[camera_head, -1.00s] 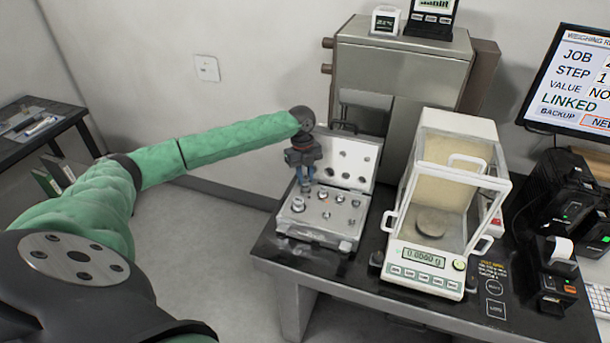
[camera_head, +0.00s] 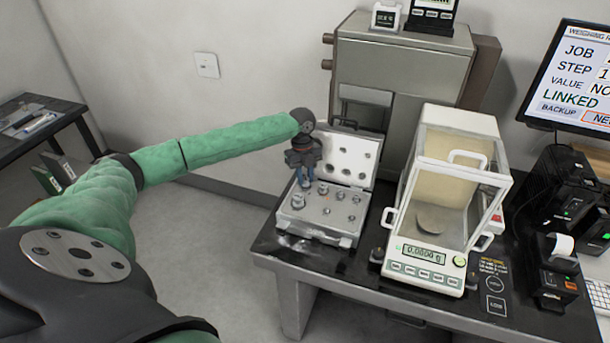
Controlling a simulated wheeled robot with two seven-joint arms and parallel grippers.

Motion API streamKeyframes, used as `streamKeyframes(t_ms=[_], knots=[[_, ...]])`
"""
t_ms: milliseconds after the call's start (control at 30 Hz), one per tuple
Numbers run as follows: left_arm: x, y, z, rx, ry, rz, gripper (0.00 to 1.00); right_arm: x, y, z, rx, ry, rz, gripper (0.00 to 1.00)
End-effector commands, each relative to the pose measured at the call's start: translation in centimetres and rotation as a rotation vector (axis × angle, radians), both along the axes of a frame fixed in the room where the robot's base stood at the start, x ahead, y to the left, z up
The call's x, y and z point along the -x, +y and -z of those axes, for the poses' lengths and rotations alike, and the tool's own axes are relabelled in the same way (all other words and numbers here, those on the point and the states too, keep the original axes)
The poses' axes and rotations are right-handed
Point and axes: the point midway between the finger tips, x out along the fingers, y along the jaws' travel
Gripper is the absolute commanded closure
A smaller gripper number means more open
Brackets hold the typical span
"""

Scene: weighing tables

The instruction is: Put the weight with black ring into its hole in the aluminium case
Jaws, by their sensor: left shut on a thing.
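The aluminium case (camera_head: 318,235) lies open on the dark table, its lid (camera_head: 350,158) tilted up at the back. Several metal weights (camera_head: 323,188) stand in its holes. My left gripper (camera_head: 304,184) points down over the back left part of the case. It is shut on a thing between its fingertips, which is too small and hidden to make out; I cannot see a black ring. A weight (camera_head: 297,201) stands in the case just left of and below the fingertips. My right gripper is not in view.
The balance (camera_head: 425,255) with its glass draft shield stands right of the case, with a pan (camera_head: 432,220) inside. A metal cabinet (camera_head: 400,65) is behind. A printer (camera_head: 555,270) and monitor (camera_head: 575,80) are at the right. The floor left of the table is free.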

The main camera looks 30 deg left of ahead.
Motion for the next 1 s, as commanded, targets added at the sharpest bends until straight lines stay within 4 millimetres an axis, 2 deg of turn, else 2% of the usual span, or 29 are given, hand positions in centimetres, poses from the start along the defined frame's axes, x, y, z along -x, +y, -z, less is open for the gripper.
streamKeyframes(t_ms=[633,667,767,1000], knots=[[-0.01,-0.01,0.88,0.001,-0.001,0.0,1.0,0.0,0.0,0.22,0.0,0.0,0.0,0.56],[-0.01,-0.01,0.88,0.001,-0.001,0.0,0.72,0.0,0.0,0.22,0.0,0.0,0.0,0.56],[0.0,-0.02,0.89,0.001,-0.001,0.0,0.53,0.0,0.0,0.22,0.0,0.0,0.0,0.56],[0.02,-0.02,0.94,0.0,0.0,0.0,0.53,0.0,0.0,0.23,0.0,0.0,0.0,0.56]])
